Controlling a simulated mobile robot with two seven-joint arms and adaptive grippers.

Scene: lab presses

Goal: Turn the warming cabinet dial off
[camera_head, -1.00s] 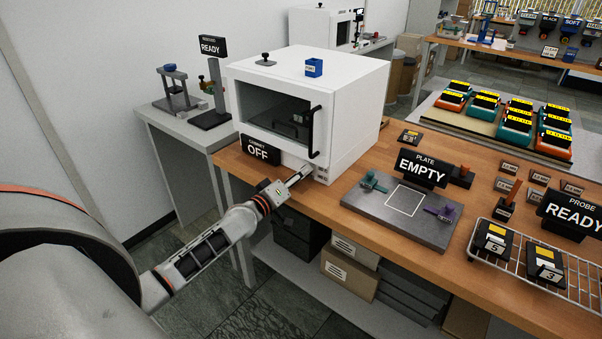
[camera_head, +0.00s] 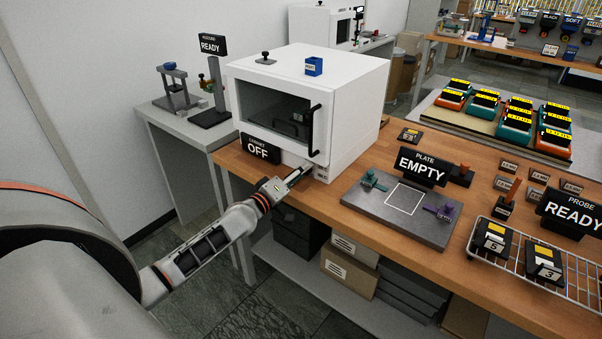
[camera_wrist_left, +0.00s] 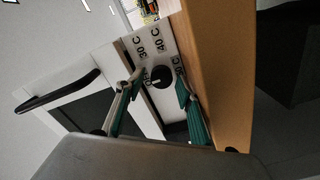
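The white warming cabinet (camera_head: 345,105) stands on the wooden bench with its window door shut. A black sign (camera_head: 261,149) at its front reads OFF. In the left wrist view, the round black dial (camera_wrist_left: 161,77) sits on a white panel (camera_wrist_left: 150,45) with temperature labels around it, including 30 C. My left gripper (camera_head: 303,172) is at the cabinet's lower front, below the door. In the wrist view its two green-padded fingers (camera_wrist_left: 158,88) are apart, one on each side of the dial. I cannot tell whether they touch it. My right gripper is not in view.
The black door handle (camera_head: 315,131) is just above my left gripper. Right of the cabinet is a grey plate fixture (camera_head: 408,227) with an EMPTY sign (camera_head: 422,166). A wire rack (camera_head: 520,265) holds black blocks. A grey side table (camera_head: 165,127) stands left.

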